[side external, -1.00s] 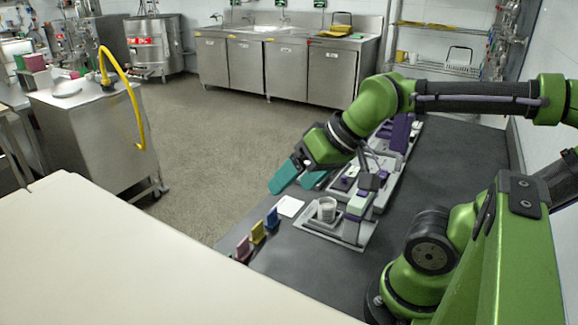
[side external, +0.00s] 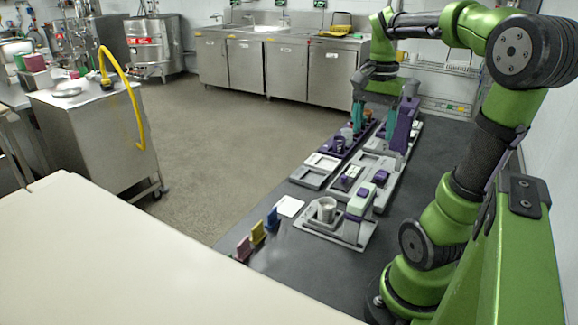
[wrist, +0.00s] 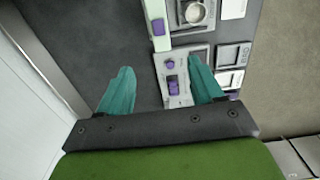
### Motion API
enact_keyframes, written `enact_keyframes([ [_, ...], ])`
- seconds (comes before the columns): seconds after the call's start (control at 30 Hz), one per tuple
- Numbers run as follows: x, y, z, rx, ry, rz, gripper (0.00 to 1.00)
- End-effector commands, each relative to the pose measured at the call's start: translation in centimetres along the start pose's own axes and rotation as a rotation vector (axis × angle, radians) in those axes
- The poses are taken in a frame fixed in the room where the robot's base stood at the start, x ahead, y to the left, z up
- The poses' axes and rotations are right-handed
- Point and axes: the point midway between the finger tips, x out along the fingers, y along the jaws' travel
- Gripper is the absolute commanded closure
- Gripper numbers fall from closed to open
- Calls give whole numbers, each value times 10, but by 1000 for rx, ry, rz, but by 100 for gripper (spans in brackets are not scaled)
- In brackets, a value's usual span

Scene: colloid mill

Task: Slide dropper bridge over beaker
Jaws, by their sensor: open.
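A beaker (side external: 327,209), small and pale grey, stands in a holder on the grey base plate (side external: 352,241) at the near end of the dark bench. A pale green block with purple parts (side external: 359,202), likely the dropper bridge, stands just right of the beaker, beside it and not over it. In the wrist view the beaker (wrist: 196,12) and the pale green block (wrist: 157,22) show at the top, side by side. My gripper (side external: 382,125) is over the far end of the bench, teal fingers pointing down, open and apparently empty. Its spread fingers also show in the wrist view (wrist: 160,80).
Grey modules with purple knobs (side external: 381,177) fill the middle of the bench. A purple rack with cups (side external: 338,146) and a tall purple stand (side external: 402,125) are near my gripper. Pink, yellow and blue tabs (side external: 257,232) line the front left edge. Bare bench lies right of the modules.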

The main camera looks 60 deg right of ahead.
Motion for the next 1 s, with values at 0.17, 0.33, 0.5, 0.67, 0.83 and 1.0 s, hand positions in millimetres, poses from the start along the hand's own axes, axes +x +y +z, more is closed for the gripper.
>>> enact_keyframes([
  [0.17, 16, 1, 3, 11, -12, 7, 34],
  [0.33, 50, 2, 4, 10, -13, 7, 34],
  [0.5, 87, 2, 4, 9, -14, 6, 34],
  [0.67, 122, 1, 5, 9, -14, 7, 34],
  [0.83, 150, 1, 5, 9, -13, 5, 34],
  [1.0, 165, 1, 4, 9, -11, 3, 34],
])
